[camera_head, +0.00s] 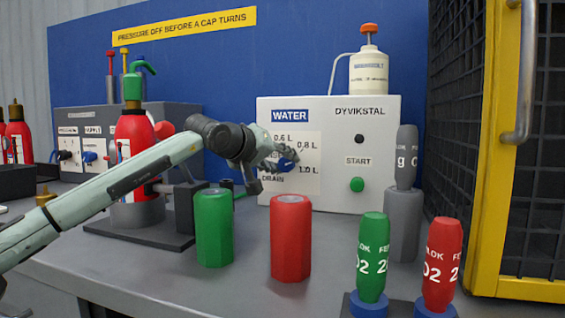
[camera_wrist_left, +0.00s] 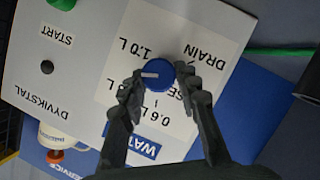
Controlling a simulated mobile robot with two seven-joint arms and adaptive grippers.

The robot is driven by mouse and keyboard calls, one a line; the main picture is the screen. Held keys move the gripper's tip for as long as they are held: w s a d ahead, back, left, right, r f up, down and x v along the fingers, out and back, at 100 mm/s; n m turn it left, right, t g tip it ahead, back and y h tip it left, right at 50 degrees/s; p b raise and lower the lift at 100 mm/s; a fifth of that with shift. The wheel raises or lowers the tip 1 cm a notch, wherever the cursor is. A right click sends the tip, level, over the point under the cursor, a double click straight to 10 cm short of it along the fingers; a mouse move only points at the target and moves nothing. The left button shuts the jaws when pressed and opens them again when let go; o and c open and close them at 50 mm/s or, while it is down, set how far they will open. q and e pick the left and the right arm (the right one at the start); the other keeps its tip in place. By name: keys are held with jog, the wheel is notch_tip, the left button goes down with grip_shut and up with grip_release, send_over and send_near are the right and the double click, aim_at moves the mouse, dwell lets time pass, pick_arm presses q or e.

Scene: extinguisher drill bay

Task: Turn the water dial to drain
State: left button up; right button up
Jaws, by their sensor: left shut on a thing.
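The blue water dial (camera_head: 287,164) is on the white panel (camera_head: 330,200) marked WATER, and it also shows in the left wrist view (camera_wrist_left: 157,78). My left gripper (camera_head: 284,158) is at the panel, its two dark fingers shut on opposite sides of the dial. In the left wrist view, the dial's white pointer line faces the picture's left, roughly between the 1.0 L label and the partly hidden 0.8 L label. The DRAIN label (camera_wrist_left: 205,47) lies on the other side, up and right of the dial. My right gripper is not in view.
A green START button (camera_head: 357,184) is right of the dial. Green (camera_head: 214,228) and red (camera_head: 291,240) cylinders stand in front of the panel. A red extinguisher (camera_head: 133,160) stands at left. A yellow-framed mesh cage (camera_head: 492,150) bounds the right side.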

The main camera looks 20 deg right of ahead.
pick_arm(q)
jog(key=o, duration=1.2)
jog(key=shift+c, duration=0.2)
notch_tip(320, 180, up, 10)
